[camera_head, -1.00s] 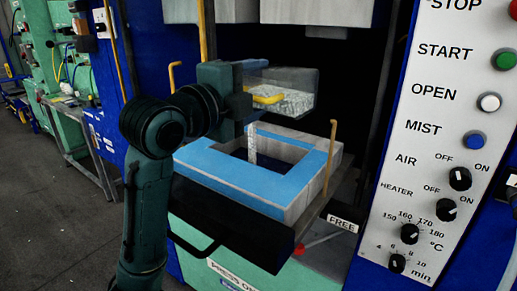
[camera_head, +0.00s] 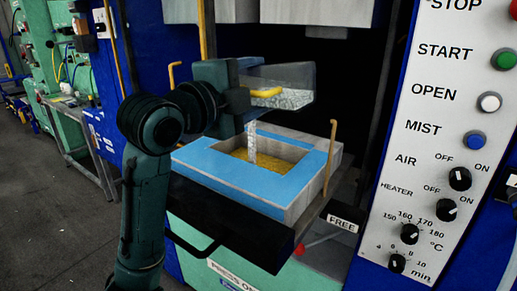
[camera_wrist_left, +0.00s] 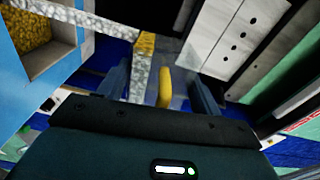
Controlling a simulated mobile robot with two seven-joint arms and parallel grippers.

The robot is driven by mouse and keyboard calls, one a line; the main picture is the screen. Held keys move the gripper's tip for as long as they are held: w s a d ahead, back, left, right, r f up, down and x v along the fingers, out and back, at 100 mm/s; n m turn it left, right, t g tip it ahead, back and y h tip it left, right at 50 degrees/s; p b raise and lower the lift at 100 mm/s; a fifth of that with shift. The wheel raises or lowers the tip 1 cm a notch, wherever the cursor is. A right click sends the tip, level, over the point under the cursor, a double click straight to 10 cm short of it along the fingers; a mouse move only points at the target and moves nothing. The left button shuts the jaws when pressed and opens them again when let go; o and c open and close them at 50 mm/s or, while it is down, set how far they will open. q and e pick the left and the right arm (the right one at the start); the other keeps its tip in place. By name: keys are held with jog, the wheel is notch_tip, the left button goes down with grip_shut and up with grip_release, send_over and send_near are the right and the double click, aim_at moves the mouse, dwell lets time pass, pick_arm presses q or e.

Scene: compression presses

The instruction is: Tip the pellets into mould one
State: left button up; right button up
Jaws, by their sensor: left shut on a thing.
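My left gripper (camera_head: 243,92) is shut on the yellow handle (camera_head: 266,92) of a clear scoop (camera_head: 292,76) and holds it tilted above the mould. Grey-white pellets (camera_head: 290,99) lie inside the scoop. A speckled stream of pellets (camera_head: 251,140) falls from it into the mould's opening. The mould (camera_head: 205,168) is a square frame with a blue top and grey walls, and a yellow layer (camera_head: 280,160) covers the visible part of its floor. In the left wrist view the handle (camera_wrist_left: 165,87) sits between the fingers and the yellow layer (camera_wrist_left: 30,38) shows at upper left. My right gripper is out of view.
The press's grey upper block (camera_head: 320,12) hangs above. A thin tan post (camera_head: 331,155) stands at the mould's right corner. A control panel (camera_head: 440,130) with buttons and knobs stands at right. A dark handle bar (camera_head: 190,245) sticks out below the mould.

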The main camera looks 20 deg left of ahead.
pick_arm(q)
jog(key=shift+w+a+r+n, duration=0.1)
jog(key=shift+a+r+n, duration=0.15)
jog(key=shift+n, duration=0.6)
jog(key=shift+w+a+r+n, duration=0.1)
jog(key=shift+a+n, duration=0.2)
jog(key=shift+n, duration=0.55)
dwell(1.0)
jog(key=m, duration=0.1)
jog(key=d+m, duration=0.1)
jog(key=f+m, duration=0.1)
jog(key=shift+s+d+m, duration=0.15)
jog(key=shift+s+m, duration=0.1)
jog(key=shift+m, duration=0.15)
jog(key=shift+s+d+f+m, duration=0.1)
jog(key=shift+d+m, duration=0.05)
jog(key=shift+m, duration=0.35)
jog(key=shift+d+f+m, duration=0.1)
jog(key=shift+m, duration=0.4)
